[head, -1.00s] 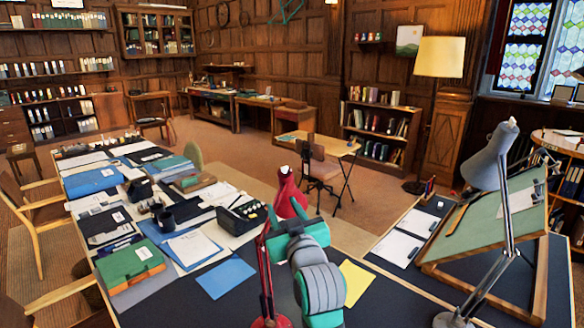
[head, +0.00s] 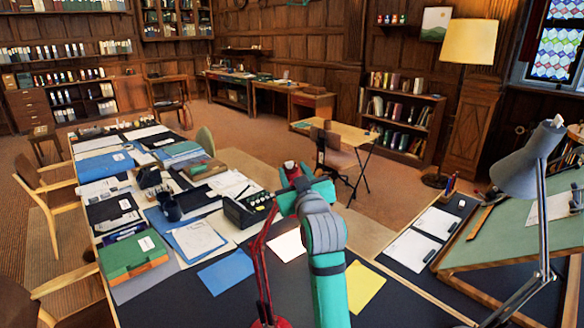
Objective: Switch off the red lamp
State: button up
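The red lamp stands on the dark desk; its thin red arm (head: 262,275) rises from a round red base (head: 270,322) at the bottom edge. Its red head (head: 285,178) is mostly hidden behind my gripper. A small pale knob (head: 290,165) shows at the top of the head. My teal and grey gripper (head: 296,186) overlaps the lamp head in the head view. I cannot tell whether it touches the head, or how far its fingers are apart. The lamp's opening is hidden, so I cannot see whether it is lit.
A grey lamp (head: 525,170) stands at the right by a green drafting board (head: 500,245). A pale sheet (head: 288,245), a yellow sheet (head: 365,286) and a blue sheet (head: 226,273) lie on the desk. A black box (head: 248,210) stands left of the red lamp.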

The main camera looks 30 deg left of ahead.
aim_at(289, 164)
jog(key=shift+x, duration=1.9)
jog(key=shift+c, duration=0.2)
grip_shut()
